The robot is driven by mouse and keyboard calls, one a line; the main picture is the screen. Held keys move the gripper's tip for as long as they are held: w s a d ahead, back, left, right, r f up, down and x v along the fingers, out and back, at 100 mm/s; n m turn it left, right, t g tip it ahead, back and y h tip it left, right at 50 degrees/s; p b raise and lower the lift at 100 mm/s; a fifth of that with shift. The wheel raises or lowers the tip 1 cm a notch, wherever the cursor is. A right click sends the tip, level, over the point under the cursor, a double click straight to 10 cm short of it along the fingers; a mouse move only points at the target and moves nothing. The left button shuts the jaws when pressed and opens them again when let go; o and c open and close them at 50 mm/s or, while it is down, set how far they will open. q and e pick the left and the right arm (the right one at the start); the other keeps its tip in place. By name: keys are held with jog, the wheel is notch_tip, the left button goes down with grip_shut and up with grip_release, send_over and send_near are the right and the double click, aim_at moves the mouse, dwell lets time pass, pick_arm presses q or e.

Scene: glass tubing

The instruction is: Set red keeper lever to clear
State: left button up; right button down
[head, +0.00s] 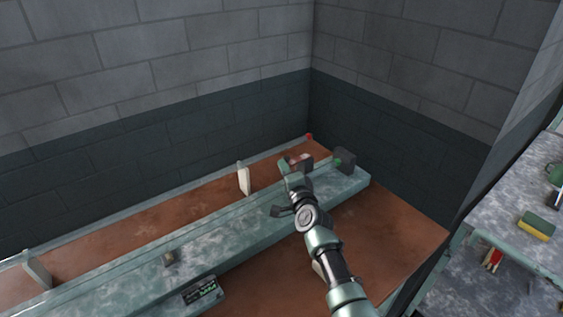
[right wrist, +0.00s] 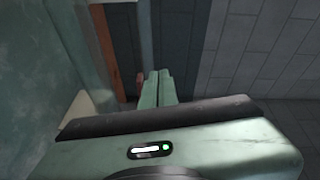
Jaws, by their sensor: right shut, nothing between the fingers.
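My right gripper (head: 293,166) is over the far right end of the long green bench rail. In the right wrist view my right gripper (right wrist: 158,74) has its two green fingers together with nothing between them. A small reddish part (head: 304,158), possibly the red keeper lever, shows just beyond the gripper and is partly hidden by it. A dull red piece (right wrist: 140,80) also shows just left of the fingertips in the right wrist view; I cannot tell whether they touch. Its lever position cannot be made out. My left gripper is out of view.
A dark block (head: 346,160) with a green part stands at the rail's right end. A small red knob (head: 309,136) is at the back corner. A white upright plate (head: 243,181) stands left of the gripper. Block walls close the back.

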jog(key=p+v, duration=0.3)
jog(key=v, duration=0.3)
jog(key=shift+s+a+r, duration=0.1)
jog(key=shift+s, duration=0.05)
